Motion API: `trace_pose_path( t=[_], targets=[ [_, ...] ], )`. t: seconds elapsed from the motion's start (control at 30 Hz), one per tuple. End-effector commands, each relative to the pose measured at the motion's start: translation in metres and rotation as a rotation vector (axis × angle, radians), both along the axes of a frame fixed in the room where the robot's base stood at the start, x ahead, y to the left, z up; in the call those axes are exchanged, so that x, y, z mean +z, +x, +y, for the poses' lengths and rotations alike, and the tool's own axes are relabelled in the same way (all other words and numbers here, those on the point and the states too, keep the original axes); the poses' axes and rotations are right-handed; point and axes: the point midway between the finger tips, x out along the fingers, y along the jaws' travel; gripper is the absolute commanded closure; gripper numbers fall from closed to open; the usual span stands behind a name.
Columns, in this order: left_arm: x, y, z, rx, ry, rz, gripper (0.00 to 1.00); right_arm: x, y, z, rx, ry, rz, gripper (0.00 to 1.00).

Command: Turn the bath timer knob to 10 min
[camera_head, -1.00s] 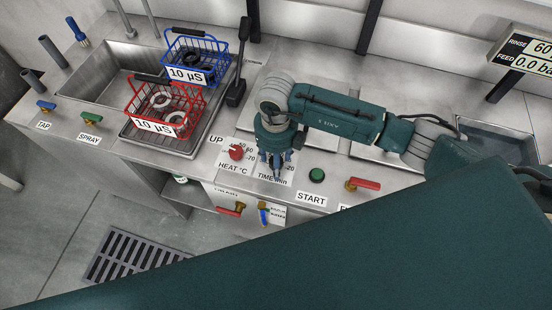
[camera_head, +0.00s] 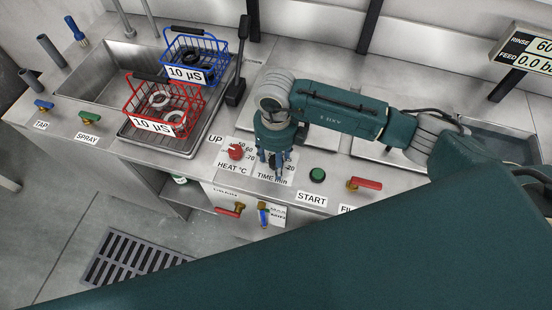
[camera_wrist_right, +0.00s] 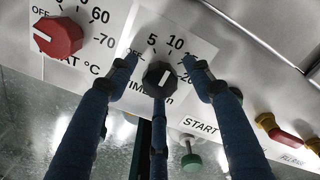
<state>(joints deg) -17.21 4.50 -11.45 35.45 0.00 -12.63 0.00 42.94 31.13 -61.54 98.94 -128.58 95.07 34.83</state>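The bath timer knob (camera_wrist_right: 158,78) is black with a white pointer line. It sits on a white TIME min plate (camera_wrist_right: 145,103) marked OFF, 5, 10 and 20, partly covered by my fingers. The pointer line tilts up and right, roughly toward the 10. My right gripper (camera_head: 273,172) points down over this plate and hides the knob in the head view. In the right wrist view its blue fingers (camera_wrist_right: 159,72) are spread around the knob, with gaps visible at the sides; I cannot tell whether any finger touches it. My left gripper is not in view.
Left of the timer is the red heat knob (camera_head: 236,152). On the right are the green START button (camera_head: 317,175) and a red-handled valve (camera_head: 364,184). A red basket (camera_head: 160,103) and a blue basket (camera_head: 195,58) stand at the sink.

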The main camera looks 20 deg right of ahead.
Motion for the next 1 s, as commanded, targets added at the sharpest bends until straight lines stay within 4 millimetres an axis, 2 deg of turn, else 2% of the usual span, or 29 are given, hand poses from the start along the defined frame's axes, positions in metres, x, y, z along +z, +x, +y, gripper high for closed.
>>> trace_pose_path(
  t=[0.27, 0.37, 0.7, 0.83, 1.0],
  targets=[
    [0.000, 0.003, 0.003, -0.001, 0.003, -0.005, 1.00, 0.007, 0.000, 0.000, 0.000, -0.001, -0.001, 0.50],
    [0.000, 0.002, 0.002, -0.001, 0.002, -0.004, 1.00, 0.021, 0.001, 0.000, 0.001, 0.001, -0.003, 0.50],
    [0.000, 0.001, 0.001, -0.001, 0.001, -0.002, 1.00, 0.092, 0.001, 0.000, 0.000, 0.000, -0.003, 0.50],
    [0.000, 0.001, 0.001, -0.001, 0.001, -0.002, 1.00, 0.110, 0.000, 0.000, 0.001, 0.000, -0.002, 0.50],
    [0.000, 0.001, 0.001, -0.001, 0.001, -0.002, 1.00, 0.119, 0.000, 0.000, 0.000, 0.000, 0.000, 0.50]
  ],
)
